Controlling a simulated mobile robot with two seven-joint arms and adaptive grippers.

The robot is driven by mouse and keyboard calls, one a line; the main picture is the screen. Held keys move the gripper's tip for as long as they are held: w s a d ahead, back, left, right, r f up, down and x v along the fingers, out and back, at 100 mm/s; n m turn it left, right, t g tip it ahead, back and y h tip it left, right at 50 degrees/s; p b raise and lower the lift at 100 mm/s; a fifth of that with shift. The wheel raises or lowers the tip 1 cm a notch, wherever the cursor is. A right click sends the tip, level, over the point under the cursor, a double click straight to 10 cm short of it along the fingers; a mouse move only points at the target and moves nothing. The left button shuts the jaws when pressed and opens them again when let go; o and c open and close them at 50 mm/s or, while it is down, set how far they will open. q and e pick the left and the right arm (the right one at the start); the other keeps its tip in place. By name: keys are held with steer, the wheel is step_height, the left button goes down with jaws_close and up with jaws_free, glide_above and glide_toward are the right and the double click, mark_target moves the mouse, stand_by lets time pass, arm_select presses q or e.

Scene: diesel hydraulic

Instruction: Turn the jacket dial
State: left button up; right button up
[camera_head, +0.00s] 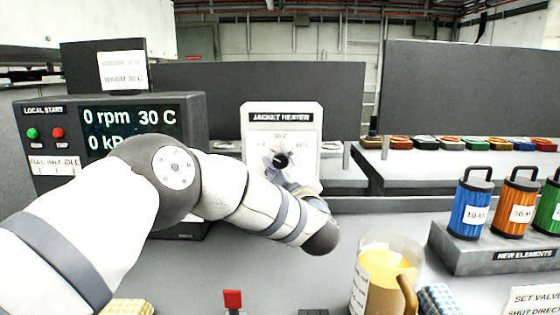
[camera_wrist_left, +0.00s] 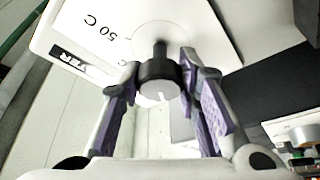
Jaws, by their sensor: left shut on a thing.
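The jacket heater panel (camera_head: 282,117) is a white upright plate with temperature marks, beyond the middle of the bench. Its black dial (camera_head: 281,160) sits on the face below the 30 C mark. In the left wrist view the dial (camera_wrist_left: 160,78) is a round black knob on a short dark shaft, with a white mark on it. My left gripper (camera_wrist_left: 160,82) has its purple-padded fingers on both sides of the dial and is shut on it. In the head view my left arm partly covers the panel's lower part. My right gripper is not in view.
A local start box (camera_head: 105,135) stands left, its screen reading 0 rpm and 30 C. A jug of yellow liquid (camera_head: 385,275) stands front right. Coloured filter elements (camera_head: 469,208) stand on a grey block (camera_head: 495,253) at the right.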

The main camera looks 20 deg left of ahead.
arm_select(q)
steer(key=o, duration=1.2)
steer(key=v, duration=0.7)
steer(key=shift+s+d+f, duration=0.1)
steer(key=shift+s+d, duration=0.05)
steer(key=shift+s, duration=0.1)
